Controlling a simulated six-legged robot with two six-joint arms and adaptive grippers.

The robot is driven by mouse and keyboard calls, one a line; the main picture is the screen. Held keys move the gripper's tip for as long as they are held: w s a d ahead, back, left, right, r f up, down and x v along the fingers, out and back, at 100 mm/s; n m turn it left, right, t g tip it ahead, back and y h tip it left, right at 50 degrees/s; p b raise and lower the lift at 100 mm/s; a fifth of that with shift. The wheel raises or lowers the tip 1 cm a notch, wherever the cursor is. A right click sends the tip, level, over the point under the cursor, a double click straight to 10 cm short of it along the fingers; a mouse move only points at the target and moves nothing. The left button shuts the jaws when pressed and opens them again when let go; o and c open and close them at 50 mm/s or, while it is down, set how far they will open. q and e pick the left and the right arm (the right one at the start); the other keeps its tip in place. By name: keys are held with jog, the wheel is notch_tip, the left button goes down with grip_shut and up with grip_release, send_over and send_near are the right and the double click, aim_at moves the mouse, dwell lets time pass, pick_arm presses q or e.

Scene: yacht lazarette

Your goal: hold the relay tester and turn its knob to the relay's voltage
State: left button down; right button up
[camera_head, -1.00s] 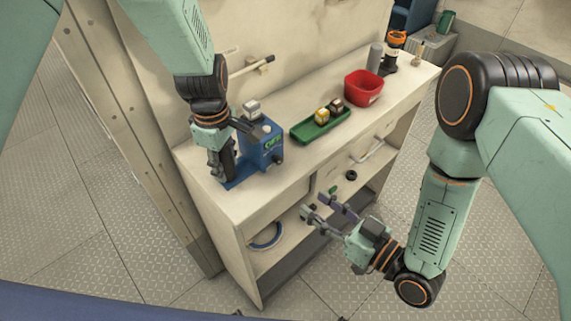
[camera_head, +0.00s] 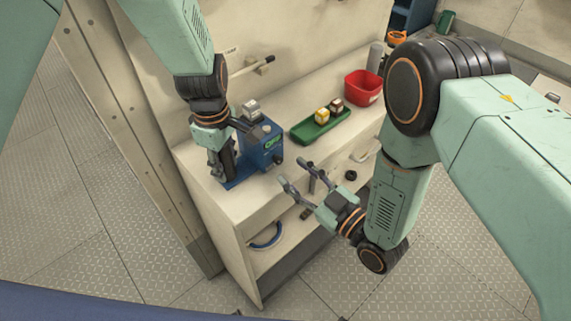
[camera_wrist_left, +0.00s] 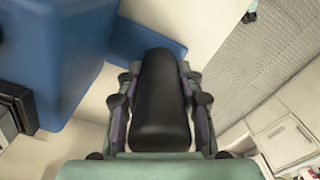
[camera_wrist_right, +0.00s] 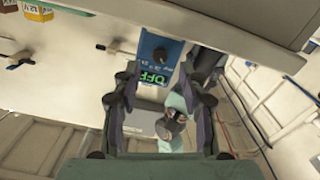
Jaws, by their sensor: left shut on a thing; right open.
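The blue relay tester (camera_head: 256,150) stands on the left part of the bench, with a grey-white relay (camera_head: 252,106) on top. My left gripper (camera_head: 222,165) is shut on the tester's black handle (camera_wrist_left: 160,105), beside its blue body (camera_wrist_left: 45,60). The tester's dark knob (camera_head: 277,159) is on its front side; it also shows in the right wrist view (camera_wrist_right: 159,55), above a green "OFF" display (camera_wrist_right: 152,78). My right gripper (camera_head: 293,173) is open and empty, in front of the bench edge and apart from the knob. The knob's setting is too small to tell.
A green tray (camera_head: 300,137) holds a yellow relay (camera_head: 322,115) and a dark one (camera_head: 336,105). A red bin (camera_head: 362,88) and a grey cylinder (camera_head: 376,56) stand farther right. Below the bench top are open shelves with a blue ring (camera_head: 265,238). The bench front by the tester is clear.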

aim_at(280, 161)
jog(key=shift+x, duration=2)
jog(key=shift+c, duration=0.3)
grip_shut()
